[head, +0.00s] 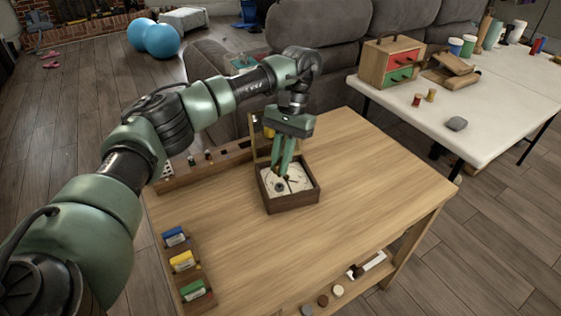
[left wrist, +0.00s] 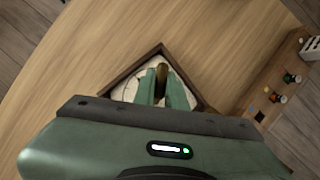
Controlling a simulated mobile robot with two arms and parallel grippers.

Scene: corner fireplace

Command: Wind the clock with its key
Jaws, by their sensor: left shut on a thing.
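The clock (head: 297,203) is a dark wooden square case with a pale dial, lying face up on the wooden table. Its hinged cover (head: 262,142) stands open behind it. My left gripper (head: 283,172) points down over the dial, its green fingers close together. In the left wrist view a brass piece, apparently the key (left wrist: 162,71), is held between the fingers, and the clock's case (left wrist: 128,73) lies below. The fingers hide much of the key and part of the dial; I cannot tell whether the key sits in the winding hole. My right gripper is not in view.
A rack with blue, yellow and green blocks (head: 182,260) lies at the table's left edge. A wooden rail with small items (head: 205,167) runs along the back. A white table (head: 505,110) with a small drawer chest (head: 388,62) stands at right. The tabletop right of the clock is clear.

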